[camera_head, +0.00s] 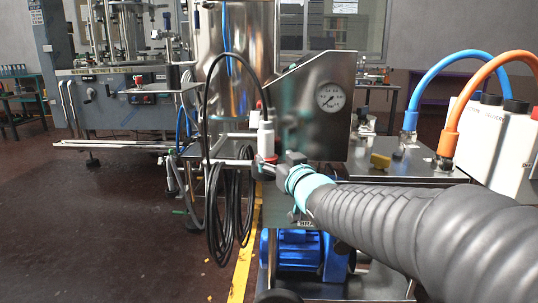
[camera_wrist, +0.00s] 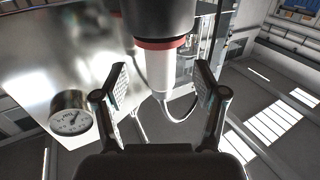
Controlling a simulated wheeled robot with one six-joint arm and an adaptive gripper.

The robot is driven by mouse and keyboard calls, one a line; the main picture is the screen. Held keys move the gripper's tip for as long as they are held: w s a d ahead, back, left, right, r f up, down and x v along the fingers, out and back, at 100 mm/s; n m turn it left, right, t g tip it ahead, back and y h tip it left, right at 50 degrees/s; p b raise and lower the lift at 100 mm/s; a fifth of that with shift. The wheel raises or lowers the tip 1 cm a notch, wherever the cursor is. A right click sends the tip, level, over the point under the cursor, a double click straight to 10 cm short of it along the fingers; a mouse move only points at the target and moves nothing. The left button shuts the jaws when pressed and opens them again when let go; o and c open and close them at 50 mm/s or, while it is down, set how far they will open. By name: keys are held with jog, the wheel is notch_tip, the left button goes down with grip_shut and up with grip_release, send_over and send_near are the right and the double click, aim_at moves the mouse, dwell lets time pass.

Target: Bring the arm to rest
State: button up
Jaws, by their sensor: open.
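My arm, in a ribbed grey sleeve with a teal cuff, reaches in from the right in the head view. My gripper (camera_head: 264,163) is at its end, beside a white cylindrical fitting (camera_head: 266,136) with a red ring. In the wrist view my gripper (camera_wrist: 161,80) has its two fingers spread wide. The white fitting (camera_wrist: 160,70), its red ring and a dark body above show between or beyond them. I cannot tell whether either finger touches it. The fingers are partly hidden in the head view.
A steel filler with a pressure gauge (camera_head: 330,96) stands right behind my gripper. A looped black hose (camera_head: 215,215) hangs to its left. White containers (camera_head: 490,140) with blue and orange hoses stand at the right. A blue motor (camera_head: 297,250) is below. Floor at left is clear.

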jog(key=s+d+f+m+g+h+p, duration=0.15)
jog(key=s+d+f+g+h, duration=0.55)
jog(key=s+d+f, duration=0.7)
jog(key=s+d+r+m+g+p, duration=0.1)
jog(key=s+g+p, duration=0.1)
jog(key=s, duration=0.7)
jog(key=s+d+m+g+p, duration=0.1)
jog(key=s+m+p, duration=0.1)
jog(key=s, duration=0.7)
jog(key=shift+d+r+g, duration=0.2)
jog(key=shift+r+g, duration=0.2)
